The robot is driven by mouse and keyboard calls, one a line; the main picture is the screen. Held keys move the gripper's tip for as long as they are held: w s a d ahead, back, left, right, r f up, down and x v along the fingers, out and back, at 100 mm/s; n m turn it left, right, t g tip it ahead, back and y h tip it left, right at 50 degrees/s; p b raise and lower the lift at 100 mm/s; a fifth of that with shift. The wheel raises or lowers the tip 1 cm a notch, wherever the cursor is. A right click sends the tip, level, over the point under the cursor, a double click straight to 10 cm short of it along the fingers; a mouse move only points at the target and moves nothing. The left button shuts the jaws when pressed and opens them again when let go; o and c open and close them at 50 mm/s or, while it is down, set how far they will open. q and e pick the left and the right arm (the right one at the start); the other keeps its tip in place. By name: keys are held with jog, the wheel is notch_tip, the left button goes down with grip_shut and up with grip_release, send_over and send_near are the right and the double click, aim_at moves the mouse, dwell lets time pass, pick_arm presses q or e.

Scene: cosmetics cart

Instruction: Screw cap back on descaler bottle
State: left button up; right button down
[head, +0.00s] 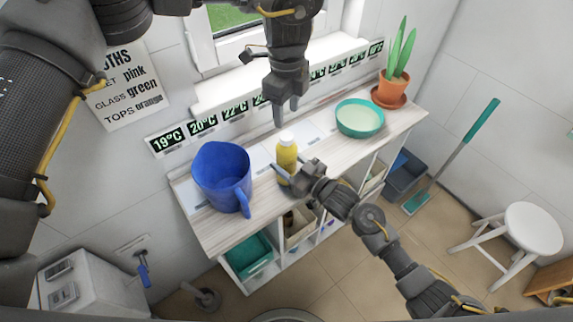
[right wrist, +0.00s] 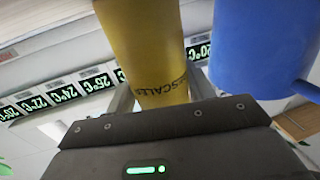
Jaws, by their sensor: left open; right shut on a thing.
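The yellow descaler bottle (head: 287,160) stands upright on the wooden cart top, and its printed side shows close up in the right wrist view (right wrist: 150,50). A white cap (head: 286,138) shows at the top of the bottle; how tightly it sits I cannot tell. My right gripper (head: 288,176) is shut on the bottle's body from the front, with a finger on each side. My left gripper (head: 285,114) points down just above the cap, open and apart from it, with nothing between its fingers.
A blue jug (head: 222,178) stands left of the bottle. A teal bowl (head: 360,118) and a potted plant (head: 390,90) stand to the right on the cart top (head: 216,232). Temperature signs (head: 205,124) line the back. A white stool (head: 530,226) is at far right.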

aim_at(286, 136)
pick_arm(q)
jog(key=shift+f, duration=3.85)
jog(key=c, duration=1)
jog(key=m, duration=2.2)
jog(key=o, duration=1.1)
